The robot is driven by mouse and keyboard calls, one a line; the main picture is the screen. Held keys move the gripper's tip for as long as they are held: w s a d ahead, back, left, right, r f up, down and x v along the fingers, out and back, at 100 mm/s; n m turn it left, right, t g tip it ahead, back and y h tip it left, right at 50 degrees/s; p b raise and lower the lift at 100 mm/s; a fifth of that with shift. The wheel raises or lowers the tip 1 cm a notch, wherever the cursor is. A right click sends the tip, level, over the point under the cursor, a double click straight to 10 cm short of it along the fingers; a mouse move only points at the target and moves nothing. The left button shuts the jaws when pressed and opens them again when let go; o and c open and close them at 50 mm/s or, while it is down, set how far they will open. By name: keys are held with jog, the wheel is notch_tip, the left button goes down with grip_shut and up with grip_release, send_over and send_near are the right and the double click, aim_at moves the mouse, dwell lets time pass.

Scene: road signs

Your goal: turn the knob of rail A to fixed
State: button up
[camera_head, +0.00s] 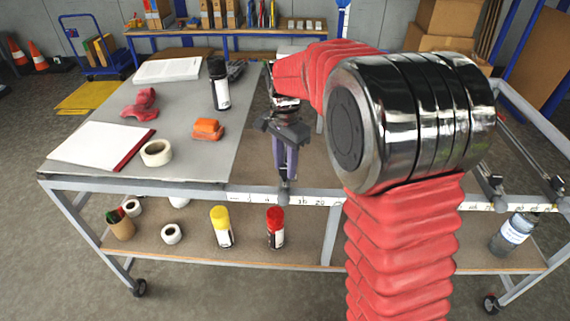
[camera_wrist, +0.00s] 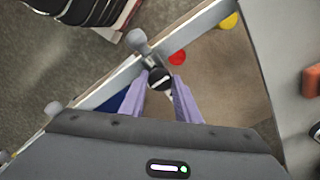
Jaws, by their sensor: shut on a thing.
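A round black knob with a pale bar (camera_wrist: 159,81) shows between my fingertips in the wrist view, beside the light metal edge of the table frame. My gripper (camera_wrist: 161,84) has its two purple fingers on either side of this knob and is shut on it. In the head view my gripper (camera_head: 285,170) points down at the table's front edge, left of my red arm; the knob is hidden there. No rail letter or "fixed" mark is readable, so I cannot tell the knob's setting. A grey rounded fitting (camera_wrist: 138,40) sticks out past the edge near the knob.
The grey tabletop (camera_head: 180,155) left of my gripper holds a black can (camera_head: 218,84), an orange block (camera_head: 208,129), a tape roll (camera_head: 156,153) and papers. Yellow-capped (camera_head: 221,228) and red-capped (camera_head: 276,228) cans stand on the lower shelf. More rails (camera_head: 520,160) lie at right.

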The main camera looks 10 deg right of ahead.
aim_at(285, 168)
jog(key=shift+m, duration=0.3)
jog(key=o, duration=1)
jog(key=shift+o, duration=0.2)
jog(key=shift+r, duration=0.15)
notch_tip(285, 168, up, 13)
jog(key=shift+r, duration=0.2)
jog(key=shift+w, duration=0.1)
